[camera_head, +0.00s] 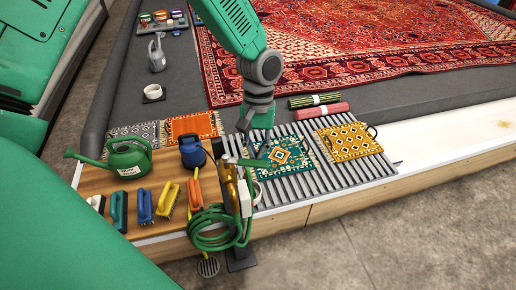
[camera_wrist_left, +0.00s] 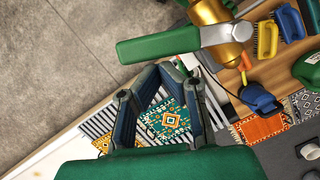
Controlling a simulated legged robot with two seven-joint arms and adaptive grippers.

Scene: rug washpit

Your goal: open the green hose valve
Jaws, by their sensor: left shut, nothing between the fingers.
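The green hose valve has a brass body (camera_head: 228,172) on a post at the front edge of the wooden ledge. Its green lever (camera_head: 251,162) sticks out to the right, crosswise to the brass body. In the left wrist view the lever (camera_wrist_left: 158,46) extends left from the brass body (camera_wrist_left: 226,33). My left gripper (camera_head: 260,150) hangs just above and behind the lever. In the left wrist view its fingertips (camera_wrist_left: 166,70) are shut and empty, close to the lever in the picture. Contact cannot be told. My right gripper is not in view.
A coiled green hose (camera_head: 208,240) hangs below the valve. A green watering can (camera_head: 128,158), a blue jug (camera_head: 192,151) and several brushes (camera_head: 145,206) stand to the left. A slatted grate (camera_head: 300,188) with small rugs lies to the right. Grey floor in front is clear.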

